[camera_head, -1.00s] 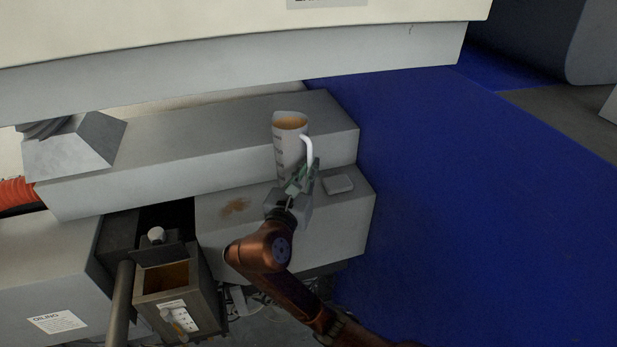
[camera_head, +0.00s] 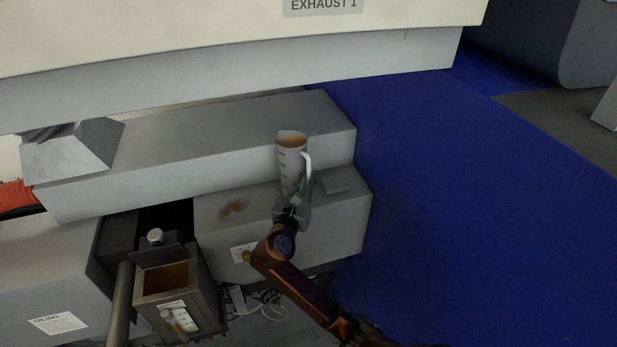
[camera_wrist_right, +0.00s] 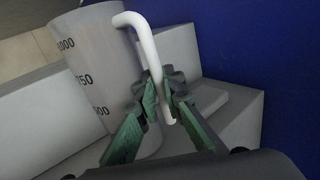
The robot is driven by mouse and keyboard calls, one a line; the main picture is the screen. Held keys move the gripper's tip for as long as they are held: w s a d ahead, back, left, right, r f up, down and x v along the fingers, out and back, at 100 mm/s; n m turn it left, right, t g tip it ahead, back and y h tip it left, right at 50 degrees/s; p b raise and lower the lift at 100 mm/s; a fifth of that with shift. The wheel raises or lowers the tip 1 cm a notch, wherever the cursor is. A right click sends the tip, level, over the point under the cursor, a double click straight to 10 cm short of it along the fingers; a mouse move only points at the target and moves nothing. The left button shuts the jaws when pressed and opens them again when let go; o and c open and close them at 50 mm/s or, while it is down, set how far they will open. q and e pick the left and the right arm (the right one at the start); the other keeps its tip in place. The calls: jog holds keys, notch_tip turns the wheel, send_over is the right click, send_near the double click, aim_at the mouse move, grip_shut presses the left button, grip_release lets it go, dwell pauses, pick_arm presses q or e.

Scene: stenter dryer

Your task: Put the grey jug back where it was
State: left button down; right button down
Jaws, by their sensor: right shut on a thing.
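The grey jug (camera_head: 290,160) is a pale, tapered measuring jug with brownish contents at its top and a white handle. It stands roughly upright near the right end of the lower grey ledge (camera_head: 330,215), in front of the higher step. My right gripper (camera_head: 302,187) is shut on the jug's handle. In the right wrist view the green-padded fingers (camera_wrist_right: 168,100) close around the lower part of the white handle, and the jug (camera_wrist_right: 95,80) shows volume marks. I cannot tell whether its base touches the ledge. My left gripper is not in view.
A small grey block (camera_head: 340,182) lies on the ledge just right of the jug. A brown stain (camera_head: 233,208) marks the ledge to the left. An open oil box (camera_head: 168,280) stands lower left. Blue floor (camera_head: 460,200) lies right.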

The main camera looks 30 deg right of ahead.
jog(key=shift+a+r, duration=0.1)
jog(key=c, duration=2.5)
grip_release()
jog(key=shift+f, duration=0.25)
jog(key=o, duration=0.5)
jog(key=shift+c, duration=0.2)
jog(key=shift+r, duration=0.25)
jog(key=b+v, duration=0.2)
jog(key=v, duration=1)
jog(key=shift+f, duration=0.1)
